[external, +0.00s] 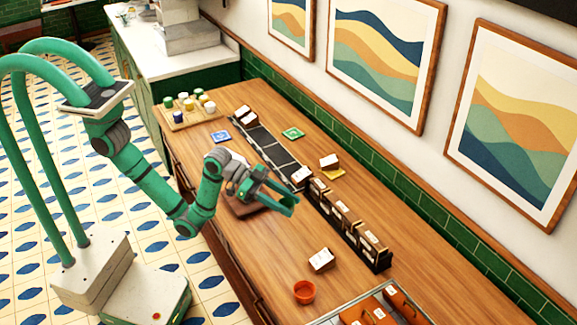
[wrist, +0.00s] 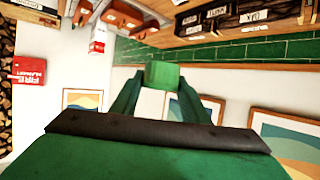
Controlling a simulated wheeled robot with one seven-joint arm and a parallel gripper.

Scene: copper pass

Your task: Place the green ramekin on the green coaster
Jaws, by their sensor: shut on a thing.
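My gripper (external: 287,203) is held above the wooden counter, around its middle, with its fingers pointing right. In the wrist view its green fingers close on a green piece (wrist: 162,75) at their tips, which looks like the green ramekin. Green on green makes its outline hard to tell, and in the external view it blends with the fingers. The green coaster (external: 293,133) lies flat on the counter near the wall, farther back than my gripper, with nothing on it.
A long dark rack (external: 268,148) with label cards runs between my gripper and the green coaster. Other coasters are blue (external: 219,137) and yellow (external: 333,174). A tray (external: 190,122) of small cups stands at the back. A red ramekin (external: 304,292) stands near the front.

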